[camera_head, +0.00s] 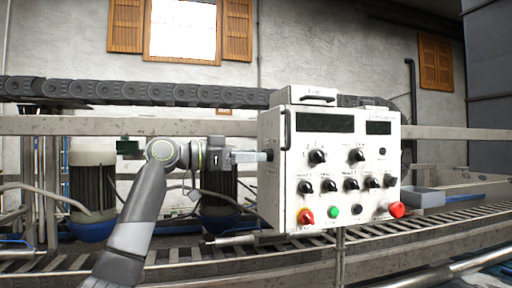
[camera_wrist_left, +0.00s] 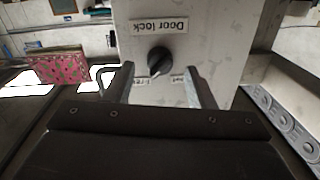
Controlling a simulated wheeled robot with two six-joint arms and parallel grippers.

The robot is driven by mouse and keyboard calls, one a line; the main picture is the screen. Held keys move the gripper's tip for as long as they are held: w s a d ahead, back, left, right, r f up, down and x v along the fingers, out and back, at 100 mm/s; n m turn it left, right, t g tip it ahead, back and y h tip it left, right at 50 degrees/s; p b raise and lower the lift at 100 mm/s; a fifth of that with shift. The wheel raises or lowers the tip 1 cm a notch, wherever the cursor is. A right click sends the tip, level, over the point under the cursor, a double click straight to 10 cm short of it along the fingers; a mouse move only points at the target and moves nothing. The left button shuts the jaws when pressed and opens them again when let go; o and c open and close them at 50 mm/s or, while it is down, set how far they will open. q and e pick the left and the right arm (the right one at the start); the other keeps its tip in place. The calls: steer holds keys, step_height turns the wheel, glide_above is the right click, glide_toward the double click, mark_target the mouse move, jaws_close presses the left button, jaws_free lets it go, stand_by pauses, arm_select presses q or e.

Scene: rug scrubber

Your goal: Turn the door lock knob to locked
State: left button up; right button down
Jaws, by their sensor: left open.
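The door lock knob (camera_wrist_left: 159,61) is a black round knob on the white side face of the control box (camera_head: 335,118), under an upside-down "Door lock" label (camera_wrist_left: 160,26) in the left wrist view. Small position labels beside it are partly hidden, so its setting is not readable. My left gripper (camera_head: 266,156) reaches the box's left side in the head view. In the left wrist view its two fingers (camera_wrist_left: 160,80) are open, one on each side of the knob, with gaps showing. Whether the fingertips touch the box is unclear. My right gripper is not in view.
The box's front carries several black knobs, a green button (camera_head: 333,211) and a red button (camera_head: 397,209). A handle (camera_head: 286,130) stands out at its front left edge. A roller conveyor (camera_head: 450,222) and rails run behind and below. A cable chain (camera_head: 150,92) crosses the back.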

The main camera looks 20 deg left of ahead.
arm_select(q)
steer(key=shift+x, duration=0.95)
steer(key=shift+c, duration=0.3)
steer(key=c, duration=0.9)
